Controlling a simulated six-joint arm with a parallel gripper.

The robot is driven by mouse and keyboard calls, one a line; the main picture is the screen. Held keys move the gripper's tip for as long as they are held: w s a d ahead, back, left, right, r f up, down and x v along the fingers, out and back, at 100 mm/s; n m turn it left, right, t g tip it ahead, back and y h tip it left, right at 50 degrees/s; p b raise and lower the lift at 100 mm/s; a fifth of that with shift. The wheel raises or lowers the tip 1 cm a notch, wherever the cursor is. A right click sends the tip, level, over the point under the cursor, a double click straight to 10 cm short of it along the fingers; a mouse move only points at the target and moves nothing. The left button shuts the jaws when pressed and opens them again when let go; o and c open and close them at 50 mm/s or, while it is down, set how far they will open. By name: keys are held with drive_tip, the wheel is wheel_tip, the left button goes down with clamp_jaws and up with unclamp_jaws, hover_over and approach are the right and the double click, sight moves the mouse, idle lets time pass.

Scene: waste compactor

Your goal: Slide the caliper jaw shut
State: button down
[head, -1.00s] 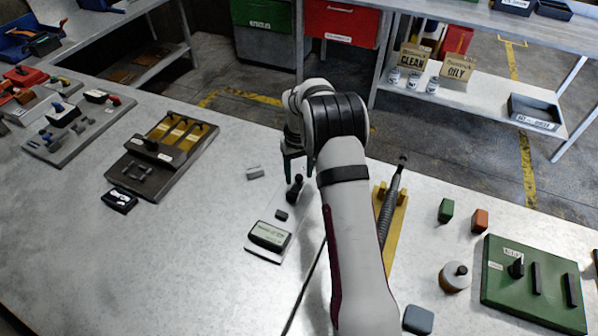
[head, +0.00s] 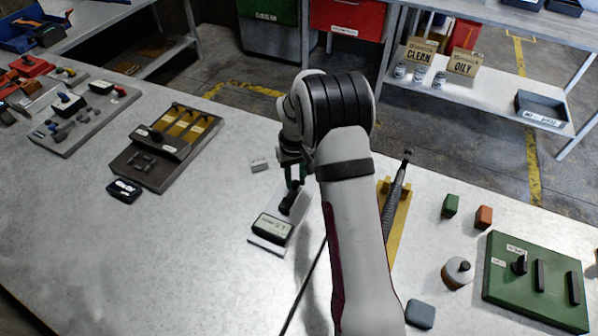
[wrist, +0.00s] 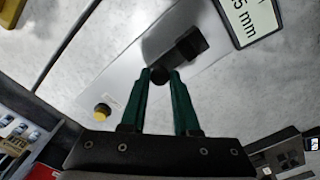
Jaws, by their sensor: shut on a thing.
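The caliper lies on the table as a pale grey plate (wrist: 125,68) with a display box (head: 271,229) at its near end. In the wrist view part of the display (wrist: 250,18) shows "5 mm". My gripper (wrist: 172,76) has its green fingers shut on a round black knob (wrist: 176,78), which I take to be the sliding jaw's handle. A black block (wrist: 186,47) stands between the knob and the display, close to the knob; whether they touch I cannot tell. In the head view my gripper (head: 294,180) is low over the plate and partly hides the knob.
A small grey block (head: 259,165) lies left of my gripper. A yellow stand with a dark tool (head: 397,195) is right of my arm. A green board (head: 530,285) is at the right, and a dark slotted tray (head: 165,150) at the left.

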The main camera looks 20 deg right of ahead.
sight(295, 184)
drive_tip(key=shift+s+a, duration=0.1)
drive_tip(key=shift+a, duration=0.1)
drive_tip(key=c, duration=0.7)
unclamp_jaws()
drive_tip(key=shift+o, duration=0.2)
wheel_tip(295, 184, up, 16)
drive_tip(key=shift+f, duration=0.15)
